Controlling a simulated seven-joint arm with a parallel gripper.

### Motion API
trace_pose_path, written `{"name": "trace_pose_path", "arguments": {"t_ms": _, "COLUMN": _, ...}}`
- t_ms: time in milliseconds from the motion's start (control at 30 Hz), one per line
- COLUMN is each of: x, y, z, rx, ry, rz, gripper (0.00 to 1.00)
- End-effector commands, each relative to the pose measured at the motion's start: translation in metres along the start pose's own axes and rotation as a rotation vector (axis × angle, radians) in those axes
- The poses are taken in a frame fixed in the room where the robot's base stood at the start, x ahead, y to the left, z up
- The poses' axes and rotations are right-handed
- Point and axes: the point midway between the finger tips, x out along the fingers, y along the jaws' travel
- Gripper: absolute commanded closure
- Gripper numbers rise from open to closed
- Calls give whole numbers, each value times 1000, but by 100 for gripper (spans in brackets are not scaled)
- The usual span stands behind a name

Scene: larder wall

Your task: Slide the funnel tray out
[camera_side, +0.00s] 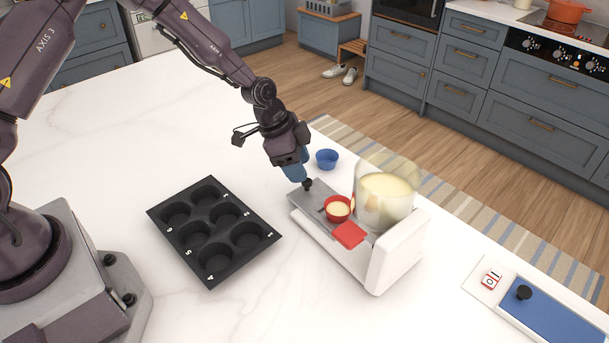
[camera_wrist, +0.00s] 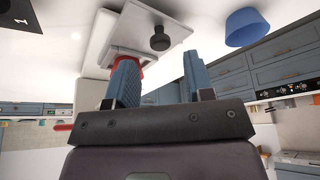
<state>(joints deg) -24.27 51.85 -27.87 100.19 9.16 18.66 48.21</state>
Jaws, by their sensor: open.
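The funnel tray (camera_side: 312,198) is a flat grey plate on the white dispenser, with a small black knob (camera_side: 308,184) at its far-left end. A red funnel cup (camera_side: 338,209) with pale yellow contents sits by the plate, beneath the jar. In the wrist view the tray (camera_wrist: 142,22) and upright knob (camera_wrist: 159,40) show ahead of my gripper. My gripper (camera_side: 302,178) is open and empty, its blue fingers tilted down close to the knob. In the wrist view, my gripper (camera_wrist: 160,58) has the knob just beyond its fingertips, lined up with the gap.
The white dispenser (camera_side: 392,258) carries a clear jar (camera_side: 385,198) of yellow batter and has a red square pad (camera_side: 349,235). A black muffin tin (camera_side: 215,228) lies to the left. A blue bowl (camera_side: 327,158) stands behind. A blue panel (camera_side: 560,318) is at lower right.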

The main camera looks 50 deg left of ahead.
Motion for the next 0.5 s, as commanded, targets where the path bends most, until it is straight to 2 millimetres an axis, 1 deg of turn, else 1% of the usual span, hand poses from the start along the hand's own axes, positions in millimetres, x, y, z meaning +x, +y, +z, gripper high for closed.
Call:
{"name": "trace_pose_path", "arguments": {"t_ms": 33, "x": -14, "y": -1, "z": 0, "rx": 0, "ry": 1, "rz": -5, "gripper": 52}}
{"name": "trace_pose_path", "arguments": {"t_ms": 233, "x": -56, "y": -1, "z": 0, "rx": 0, "ry": 2, "rz": -5, "gripper": 52}}
{"name": "trace_pose_path", "arguments": {"t_ms": 300, "x": -67, "y": -1, "z": 0, "rx": -1, "ry": 0, "rz": -4, "gripper": 52}}
{"name": "trace_pose_path", "arguments": {"t_ms": 400, "x": -78, "y": 0, "z": 0, "rx": 0, "ry": 0, "rz": -2, "gripper": 52}}
{"name": "trace_pose_path", "arguments": {"t_ms": 500, "x": -84, "y": 0, "z": 0, "rx": 2, "ry": 0, "rz": -1, "gripper": 52}}
